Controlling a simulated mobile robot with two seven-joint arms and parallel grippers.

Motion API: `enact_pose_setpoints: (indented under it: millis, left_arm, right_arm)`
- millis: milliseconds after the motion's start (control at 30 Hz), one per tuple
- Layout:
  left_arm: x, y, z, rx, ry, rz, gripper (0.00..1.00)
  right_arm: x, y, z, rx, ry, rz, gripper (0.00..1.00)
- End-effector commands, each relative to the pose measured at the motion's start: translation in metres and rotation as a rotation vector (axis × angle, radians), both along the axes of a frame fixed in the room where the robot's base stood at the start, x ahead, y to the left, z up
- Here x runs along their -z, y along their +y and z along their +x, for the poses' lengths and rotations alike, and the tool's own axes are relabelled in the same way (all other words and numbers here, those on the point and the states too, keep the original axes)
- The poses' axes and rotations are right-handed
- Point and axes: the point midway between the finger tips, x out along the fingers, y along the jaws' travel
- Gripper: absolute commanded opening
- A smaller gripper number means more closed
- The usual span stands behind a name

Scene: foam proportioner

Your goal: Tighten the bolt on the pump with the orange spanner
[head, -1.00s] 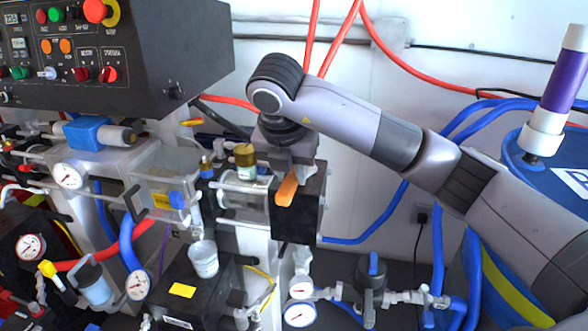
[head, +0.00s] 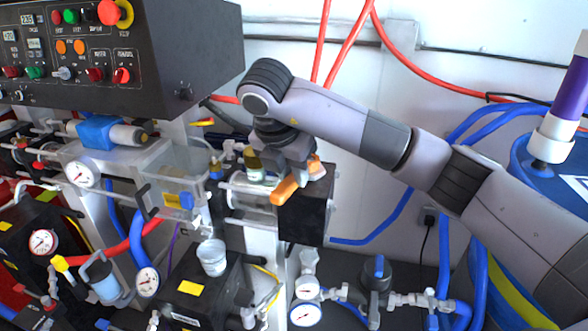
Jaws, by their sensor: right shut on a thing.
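The orange spanner (head: 284,192) is in my right gripper (head: 298,168), which is shut on it. The spanner lies slanted over the top of the pump (head: 306,219), a dark block joined to a clear cylinder. One end points toward the front left, and some orange also shows on the right of the gripper. The bolt cannot be made out; the gripper and spanner cover that part of the pump, and I cannot tell whether the spanner sits on it. My left gripper is not in view.
A brass-topped bottle (head: 253,166) stands close on the left of the gripper. The black control box (head: 150,60) overhangs at the upper left. A white cup (head: 212,258) and gauges (head: 306,314) are below. A blue drum (head: 550,165) stands at the right.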

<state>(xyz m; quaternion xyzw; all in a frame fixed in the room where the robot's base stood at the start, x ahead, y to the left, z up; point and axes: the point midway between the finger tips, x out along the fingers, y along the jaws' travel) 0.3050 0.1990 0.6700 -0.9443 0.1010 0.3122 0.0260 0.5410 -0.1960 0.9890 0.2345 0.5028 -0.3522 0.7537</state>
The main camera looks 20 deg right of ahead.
Motion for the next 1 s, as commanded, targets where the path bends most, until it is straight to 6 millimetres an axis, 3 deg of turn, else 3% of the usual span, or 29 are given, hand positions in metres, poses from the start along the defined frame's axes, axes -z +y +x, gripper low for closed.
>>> enact_pose_setpoints:
  millis: [467, 500, 567, 933, 1000]
  left_arm:
    - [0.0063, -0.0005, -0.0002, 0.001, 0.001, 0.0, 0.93]
    - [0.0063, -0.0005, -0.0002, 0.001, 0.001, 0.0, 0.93]
    - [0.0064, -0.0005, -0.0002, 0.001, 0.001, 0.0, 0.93]
    - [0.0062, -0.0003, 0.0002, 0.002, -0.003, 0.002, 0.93]
    - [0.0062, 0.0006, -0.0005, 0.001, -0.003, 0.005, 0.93]
  right_arm:
    - [-0.0033, -0.0049, -0.0014, -0.061, -0.013, -0.001, 0.0]
    - [-0.0032, -0.0048, -0.0014, -0.061, -0.012, 0.0, 0.37]
    - [-0.0029, -0.0048, -0.0017, -0.062, -0.01, 0.0, 0.56]
    - [-0.0002, -0.0036, -0.0032, -0.064, -0.003, 0.0, 0.57]
    - [-0.0084, -0.0018, -0.0044, -0.065, -0.007, -0.001, 0.57]
